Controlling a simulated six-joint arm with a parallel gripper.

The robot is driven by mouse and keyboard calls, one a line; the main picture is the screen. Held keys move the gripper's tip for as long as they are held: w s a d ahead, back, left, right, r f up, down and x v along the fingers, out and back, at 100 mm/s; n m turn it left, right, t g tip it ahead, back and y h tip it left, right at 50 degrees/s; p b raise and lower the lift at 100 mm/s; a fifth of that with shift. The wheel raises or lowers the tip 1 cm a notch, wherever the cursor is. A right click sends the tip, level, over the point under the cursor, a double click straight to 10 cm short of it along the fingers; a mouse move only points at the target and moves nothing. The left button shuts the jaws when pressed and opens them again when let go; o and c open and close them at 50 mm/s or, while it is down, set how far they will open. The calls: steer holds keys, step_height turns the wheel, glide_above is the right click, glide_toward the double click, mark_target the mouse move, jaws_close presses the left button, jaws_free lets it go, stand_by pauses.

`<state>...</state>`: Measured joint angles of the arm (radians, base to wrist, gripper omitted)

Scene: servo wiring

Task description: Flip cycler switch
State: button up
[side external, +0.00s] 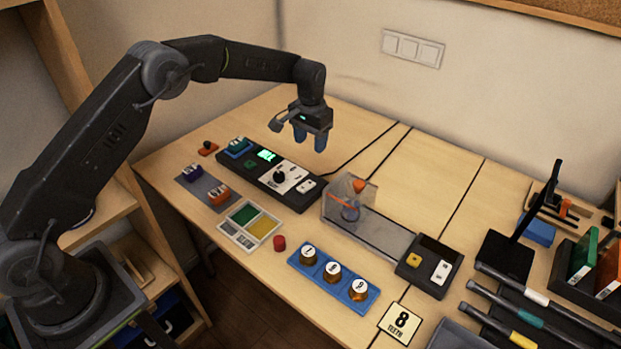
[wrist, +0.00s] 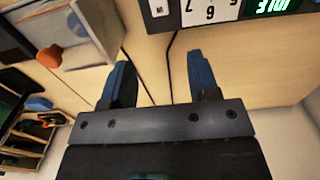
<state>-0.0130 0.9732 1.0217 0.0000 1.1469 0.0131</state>
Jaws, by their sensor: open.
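My gripper (side external: 310,140) is open and empty, raised above the back of the table behind the long black box. In the wrist view its two blue fingers (wrist: 161,75) stand apart over bare table. The black box (side external: 268,175) has a green lit display (side external: 267,155), a black knob (side external: 279,177) on a white panel and a small white switch (side external: 306,186) at its right end. That switch also shows at the top of the wrist view (wrist: 158,8). A second dark box (side external: 430,264) carries a white switch (side external: 441,272) and a yellow button (side external: 413,261). I cannot tell which is the cycler switch.
A clear case (side external: 350,202) with an orange part stands right of the black box. A blue tray (side external: 321,288) of numbered round parts lies in front. A dark screen (side external: 541,205) and several rods (side external: 503,295) are at the right. Bare table lies behind the clear case.

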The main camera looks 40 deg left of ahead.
mark_target(310, 183)
step_height(310, 183, down, 13)
steer(key=shift+f, duration=0.1)
stand_by(0.3)
steer(key=shift+c, duration=0.2)
